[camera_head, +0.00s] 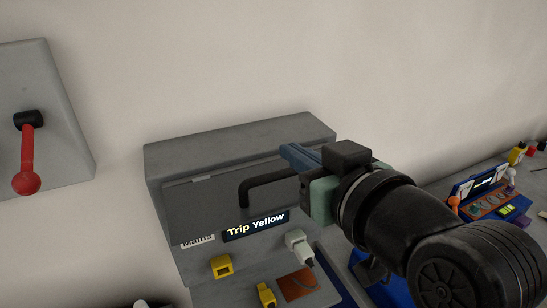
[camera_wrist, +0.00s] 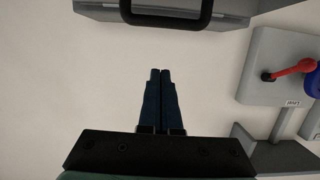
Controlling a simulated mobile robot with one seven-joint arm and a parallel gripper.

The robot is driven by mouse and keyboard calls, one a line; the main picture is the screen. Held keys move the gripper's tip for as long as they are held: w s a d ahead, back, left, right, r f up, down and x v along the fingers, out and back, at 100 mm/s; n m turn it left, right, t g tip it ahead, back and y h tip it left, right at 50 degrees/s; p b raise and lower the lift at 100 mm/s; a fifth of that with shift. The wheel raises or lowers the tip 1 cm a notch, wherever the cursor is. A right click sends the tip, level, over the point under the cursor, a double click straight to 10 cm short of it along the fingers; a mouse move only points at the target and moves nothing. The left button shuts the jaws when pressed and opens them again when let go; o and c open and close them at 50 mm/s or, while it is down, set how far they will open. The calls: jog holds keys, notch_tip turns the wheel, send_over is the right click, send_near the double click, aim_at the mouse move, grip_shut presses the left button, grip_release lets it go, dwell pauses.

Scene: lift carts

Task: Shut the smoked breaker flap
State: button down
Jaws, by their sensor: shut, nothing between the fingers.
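A grey cabinet (camera_head: 165,163) stands against the wall in the head view. Its front carries a dark grey panel (camera_head: 210,205) with a black bar handle (camera_head: 246,193), which looks like the flap. I cannot tell whether this panel is fully shut or how see-through it is. My gripper (camera_head: 288,152) is shut and empty, at the cabinet's upper right, and covers part of the front and the handle's right end. In the wrist view my gripper's blue fingers (camera_wrist: 160,72) lie together, pointing toward the black handle (camera_wrist: 166,20), with a gap between.
A "Trip Yellow" display (camera_head: 256,226), a yellow block (camera_head: 221,267) and a white plug-like part (camera_head: 297,243) sit below the panel. A red lever (camera_head: 27,160) on a grey wall plate is at left. A blue-edged console (camera_head: 490,205) with small parts stands at right.

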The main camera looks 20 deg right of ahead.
aim_at(279, 174)
jog(key=p+x, duration=0.2)
jog(key=x, duration=0.4)
jog(key=shift+a+r, duration=0.1)
jog(key=shift+r, duration=0.05)
jog(key=f, duration=0.2)
jog(key=shift+s+f+p, duration=0.25)
jog(key=shift+f+p, duration=0.05)
jog(key=shift+p, duration=0.1)
jog(key=shift+s+f, duration=0.45)
jog(key=shift+f, duration=0.15)
jog(key=shift+f, duration=0.1)
jog(key=shift+s+f+t+b, duration=0.2)
jog(key=shift+f+t+b, duration=0.1)
jog(key=shift+b, duration=0.75)
